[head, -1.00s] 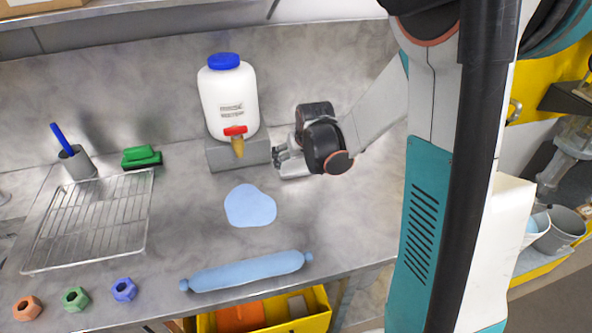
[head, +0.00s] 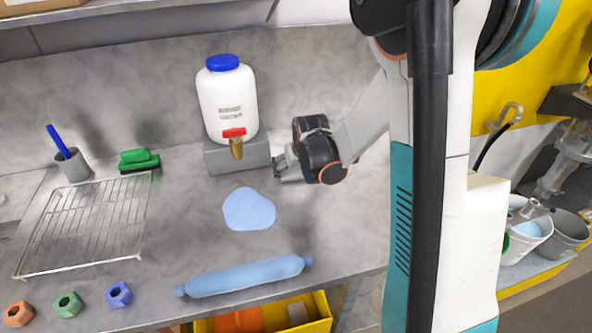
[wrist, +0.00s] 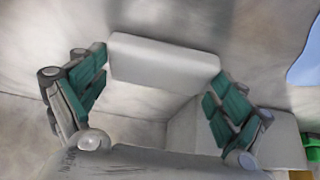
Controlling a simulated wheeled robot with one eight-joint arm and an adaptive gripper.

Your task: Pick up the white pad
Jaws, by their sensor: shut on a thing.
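The white pad (wrist: 163,62) is a pale block with rounded edges. In the wrist view it spans the gap between the green-padded fingertips of my gripper (wrist: 162,68), which touch its two ends. My gripper is shut on it. In the head view my gripper (head: 284,166) is low over the bench, just right of the grey block under the white jug. The pad is hard to make out there. I cannot tell whether it is clear of the bench.
The white jug (head: 228,100) with its tap stands on a grey block (head: 225,155) close left of my gripper. A blue flat patch (head: 249,209) and blue rolling pin (head: 245,276) lie in front. A wire rack (head: 85,225) is at left. The bench right of the patch is clear.

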